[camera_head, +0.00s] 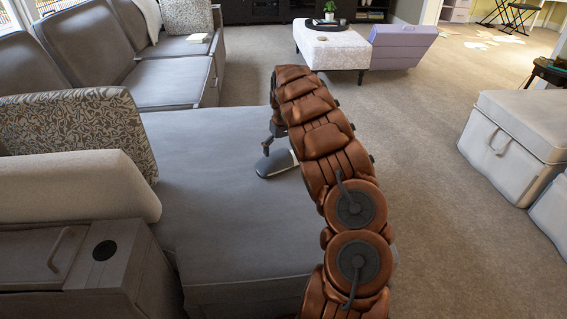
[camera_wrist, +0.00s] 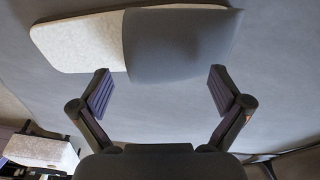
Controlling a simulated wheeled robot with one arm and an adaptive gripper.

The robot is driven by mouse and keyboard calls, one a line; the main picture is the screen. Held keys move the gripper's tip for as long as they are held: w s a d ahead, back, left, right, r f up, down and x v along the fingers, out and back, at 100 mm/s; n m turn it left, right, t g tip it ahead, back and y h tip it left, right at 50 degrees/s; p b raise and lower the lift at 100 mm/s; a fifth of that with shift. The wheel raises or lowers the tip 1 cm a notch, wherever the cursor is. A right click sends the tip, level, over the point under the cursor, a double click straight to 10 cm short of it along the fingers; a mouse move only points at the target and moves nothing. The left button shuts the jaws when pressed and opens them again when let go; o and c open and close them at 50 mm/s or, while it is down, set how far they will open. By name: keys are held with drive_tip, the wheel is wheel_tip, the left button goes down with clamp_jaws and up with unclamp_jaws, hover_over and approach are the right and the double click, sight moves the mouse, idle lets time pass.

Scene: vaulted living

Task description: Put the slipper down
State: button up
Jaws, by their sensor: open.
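The slipper (camera_head: 274,164) lies on the grey sofa seat (camera_head: 215,215), partly hidden behind my arm in the head view. In the wrist view the slipper (camera_wrist: 185,45) shows a dark grey upper at the right and a pale speckled insole at the left. It looks flat on the grey cushion. My gripper (camera_wrist: 160,82) is open, its two fingers spread wide with nothing clasped between them. The slipper lies just beyond the fingertips. In the head view my gripper is mostly hidden by my arm, so the exact gap to the slipper cannot be told.
A patterned cushion (camera_head: 75,130) and a cream cushion (camera_head: 75,190) rest at the left of the sofa. A pale ottoman (camera_head: 340,45) with a tray and plant stands at the back. A grey storage box (camera_head: 520,130) stands at the right. The carpet between is clear.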

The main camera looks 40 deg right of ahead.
drive_tip(key=shift+c, duration=0.4)
drive_tip(key=shift+a, duration=0.1)
clamp_jaws()
idle(0.3)
